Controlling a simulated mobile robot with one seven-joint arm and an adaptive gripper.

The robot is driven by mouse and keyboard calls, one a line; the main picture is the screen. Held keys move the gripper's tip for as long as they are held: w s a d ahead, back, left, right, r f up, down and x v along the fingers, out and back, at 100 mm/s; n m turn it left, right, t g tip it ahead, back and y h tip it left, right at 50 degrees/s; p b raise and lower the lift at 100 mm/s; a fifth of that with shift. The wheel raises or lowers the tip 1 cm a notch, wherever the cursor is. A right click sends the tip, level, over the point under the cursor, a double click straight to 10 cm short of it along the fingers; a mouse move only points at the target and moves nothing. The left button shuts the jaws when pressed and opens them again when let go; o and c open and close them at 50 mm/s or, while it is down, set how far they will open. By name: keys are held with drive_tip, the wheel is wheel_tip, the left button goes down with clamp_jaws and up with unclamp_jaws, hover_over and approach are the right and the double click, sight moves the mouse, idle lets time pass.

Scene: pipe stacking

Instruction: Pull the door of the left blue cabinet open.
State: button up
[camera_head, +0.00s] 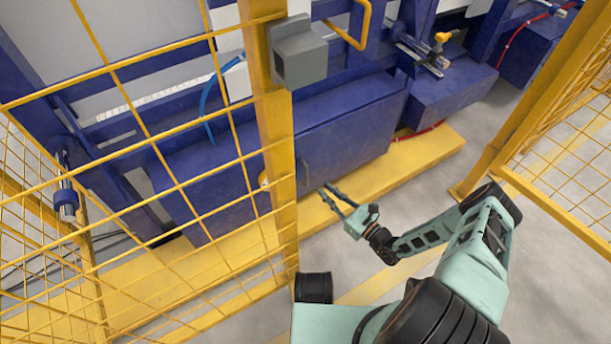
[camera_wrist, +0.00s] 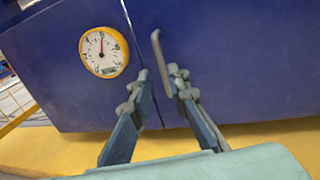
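The blue cabinet (camera_head: 205,185) is low and long and stands on a yellow base in the head view. Its door panel (camera_head: 350,125) looks closed and also shows in the wrist view (camera_wrist: 235,60), right of a thin seam. A grey bar handle (camera_wrist: 158,55) sits upright near that seam; in the head view it (camera_head: 303,170) is small, beside the yellow post. My gripper (camera_head: 327,190) is in front of the cabinet's lower part. In the wrist view my gripper (camera_wrist: 159,74) is open, its fingertips either side of the handle's lower end. Contact cannot be told.
A yellow post (camera_head: 278,150) and mesh fence (camera_head: 150,200) stand close to the left of my arm. A round yellow gauge (camera_wrist: 104,52) is left of the handle. The yellow base (camera_head: 400,165) juts out below the cabinet.

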drive_tip(key=b, duration=0.3)
hover_over(306, 184)
drive_tip(key=shift+w, duration=0.35)
drive_tip(key=shift+c, duration=0.4)
clamp_jaws()
